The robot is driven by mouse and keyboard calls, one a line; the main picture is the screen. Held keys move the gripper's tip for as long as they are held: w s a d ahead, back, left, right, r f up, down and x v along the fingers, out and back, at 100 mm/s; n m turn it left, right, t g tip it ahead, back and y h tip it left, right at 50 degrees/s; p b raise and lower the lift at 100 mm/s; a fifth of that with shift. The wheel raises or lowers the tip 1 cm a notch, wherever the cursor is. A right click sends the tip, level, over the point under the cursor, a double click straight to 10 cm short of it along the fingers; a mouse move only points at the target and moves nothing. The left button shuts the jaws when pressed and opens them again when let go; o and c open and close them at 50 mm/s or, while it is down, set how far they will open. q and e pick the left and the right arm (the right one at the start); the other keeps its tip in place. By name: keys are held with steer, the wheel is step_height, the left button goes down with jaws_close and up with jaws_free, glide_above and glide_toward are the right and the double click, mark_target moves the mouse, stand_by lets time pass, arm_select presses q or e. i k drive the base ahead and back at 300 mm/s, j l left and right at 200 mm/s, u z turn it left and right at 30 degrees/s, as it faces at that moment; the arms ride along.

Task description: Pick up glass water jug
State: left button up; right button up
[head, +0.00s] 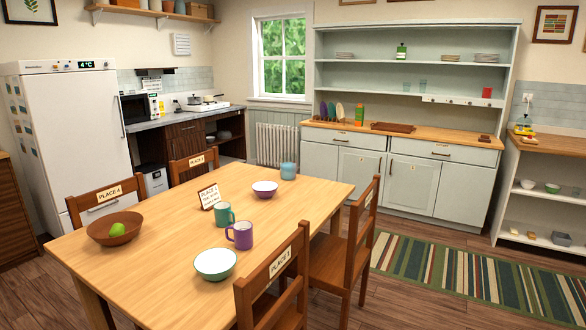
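I cannot make out a clear glass water jug in the head view. A small blue, rounded vessel (288,171) stands upright at the far end of the wooden table (170,255); I cannot tell whether it is a jug or a cup. Two small bluish glasses (422,84) stand on a shelf of the pale green hutch (410,185). Neither of my grippers shows in this view.
The table carries a brown bowl (115,232) with a green fruit, a green mug (225,217), a purple mug (243,236), a green-and-white bowl (215,266), a purple bowl (265,186) and a sign (209,197). Chairs (345,245) surround it. A striped rug (470,275) lies on free floor.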

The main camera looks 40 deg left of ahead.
mark_target(288, 160)
steer(key=u, duration=1.5)
